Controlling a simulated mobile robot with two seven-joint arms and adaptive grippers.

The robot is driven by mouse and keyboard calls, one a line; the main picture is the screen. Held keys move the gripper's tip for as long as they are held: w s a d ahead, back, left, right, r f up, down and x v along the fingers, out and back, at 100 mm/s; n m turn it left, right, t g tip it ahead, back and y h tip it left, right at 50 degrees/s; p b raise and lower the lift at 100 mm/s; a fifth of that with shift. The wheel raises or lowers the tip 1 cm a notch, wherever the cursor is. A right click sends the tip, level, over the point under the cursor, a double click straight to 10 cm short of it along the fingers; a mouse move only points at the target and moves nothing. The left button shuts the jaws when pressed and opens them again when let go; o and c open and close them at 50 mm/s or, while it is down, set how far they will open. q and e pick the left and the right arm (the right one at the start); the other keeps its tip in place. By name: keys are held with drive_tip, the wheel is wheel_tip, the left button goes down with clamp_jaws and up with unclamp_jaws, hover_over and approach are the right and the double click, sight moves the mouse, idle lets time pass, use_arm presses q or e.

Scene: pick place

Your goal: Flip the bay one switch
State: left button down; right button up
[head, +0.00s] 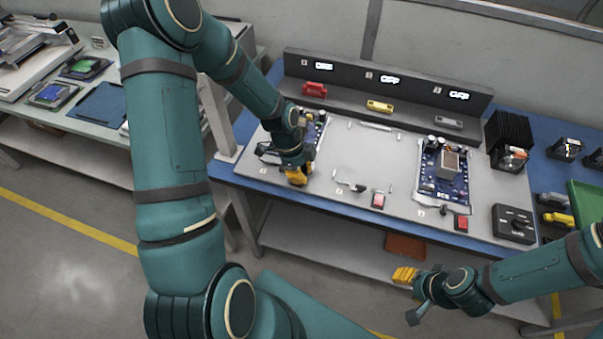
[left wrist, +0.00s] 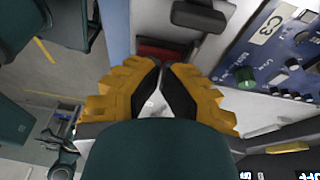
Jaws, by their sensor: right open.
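The bay one switch is a red block (left wrist: 162,48) just beyond my left fingertips in the left wrist view, partly hidden by them. In the head view my left gripper (head: 298,177) covers that spot at the front left of the grey panel (head: 345,150). My left gripper (left wrist: 162,66) points at the red block with its yellow fingertips together and nothing seen between them; I cannot tell whether they touch it. My right gripper (head: 405,276) is open and empty, low in front of the bench.
A circuit board (left wrist: 285,50) lies close to my left fingers, with a black handle-like part (left wrist: 200,15) nearby. Other red switches (head: 378,200) (head: 461,223) sit along the panel's front. A second board (head: 444,175), black heatsink (head: 510,135) and dial box (head: 513,223) stand right.

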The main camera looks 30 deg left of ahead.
use_arm(q)
drive_tip(key=shift+s+f, duration=0.25)
use_arm(e)
drive_tip(key=shift+f, duration=0.1)
use_arm(q)
drive_tip(key=shift+s+d+f, duration=0.1)
drive_tip(key=shift+s+d, duration=0.1)
drive_tip(key=shift+s, duration=0.6)
use_arm(e)
drive_tip(key=shift+w, duration=0.1)
use_arm(q)
drive_tip(key=r+p, duration=0.1)
drive_tip(key=r, duration=0.1)
drive_tip(key=w+r+p, duration=0.1)
drive_tip(key=r, duration=0.1)
drive_tip(key=r+p, duration=0.1)
drive_tip(key=r, duration=0.1)
drive_tip(key=shift+w+a, duration=0.2)
drive_tip(key=shift+a, duration=0.2)
drive_tip(key=w+p+v, duration=0.1)
drive_tip(key=v, duration=0.7)
drive_tip(key=shift+w+r, duration=0.2)
drive_tip(key=shift+w, duration=0.05)
use_arm(e)
drive_tip(key=r, duration=0.1)
drive_tip(key=a+r, duration=0.1)
drive_tip(key=r, duration=0.2)
drive_tip(key=shift+a+r, duration=0.1)
drive_tip(key=shift+a, duration=0.25)
